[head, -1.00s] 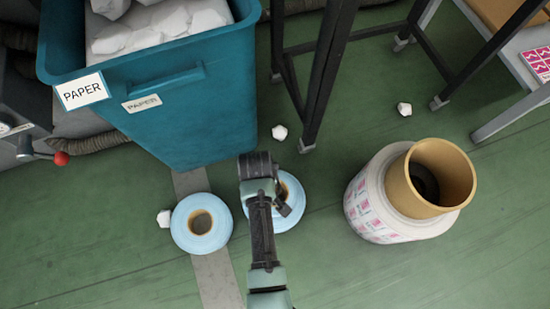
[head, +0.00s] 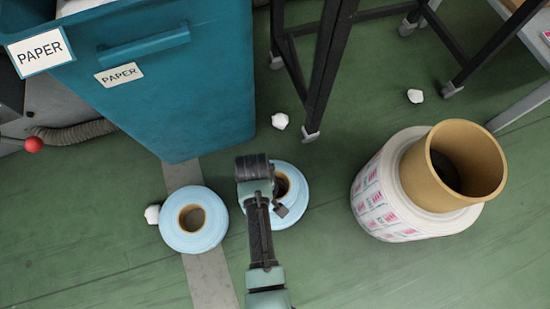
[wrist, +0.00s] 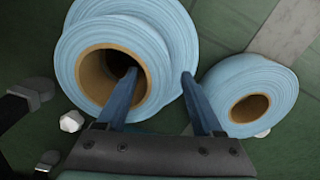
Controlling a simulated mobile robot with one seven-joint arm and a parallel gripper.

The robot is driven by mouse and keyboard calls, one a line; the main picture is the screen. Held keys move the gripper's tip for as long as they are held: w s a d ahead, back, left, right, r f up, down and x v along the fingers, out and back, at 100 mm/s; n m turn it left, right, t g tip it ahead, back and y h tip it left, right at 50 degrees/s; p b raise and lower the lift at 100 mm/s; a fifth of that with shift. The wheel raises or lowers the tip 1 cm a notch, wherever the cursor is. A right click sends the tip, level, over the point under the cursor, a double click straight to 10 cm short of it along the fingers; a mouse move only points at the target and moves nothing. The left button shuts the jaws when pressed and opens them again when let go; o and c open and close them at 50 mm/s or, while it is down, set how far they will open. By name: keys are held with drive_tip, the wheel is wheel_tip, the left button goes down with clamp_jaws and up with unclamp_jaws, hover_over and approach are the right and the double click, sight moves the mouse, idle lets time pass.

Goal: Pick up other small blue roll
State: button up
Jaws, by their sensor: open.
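Two blue spots of rolls lie on the green floor in the head view. The left blue roll (head: 194,219) lies flat on a grey strip; it is at the right in the wrist view (wrist: 248,96). The right blue roll (head: 291,214) is partly hidden under my arm; in the wrist view it is the large one at left (wrist: 90,35), with a second blue edge below it, as if two rolls are stacked. My gripper (wrist: 158,74) is open over this roll. Its left finger is over the brown core's hole, its right finger at the outer edge. Finger depth is unclear.
A blue-green PAPER bin (head: 190,100) stands behind the rolls. A dark metal frame (head: 325,75) stands behind to the right. A large printed roll with a cardboard core (head: 385,205) stands at right. Paper scraps (head: 280,120) lie about. The front floor is clear.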

clamp_jaws()
idle(0.3)
drive_tip(key=shift+r, duration=0.1)
idle(1.0)
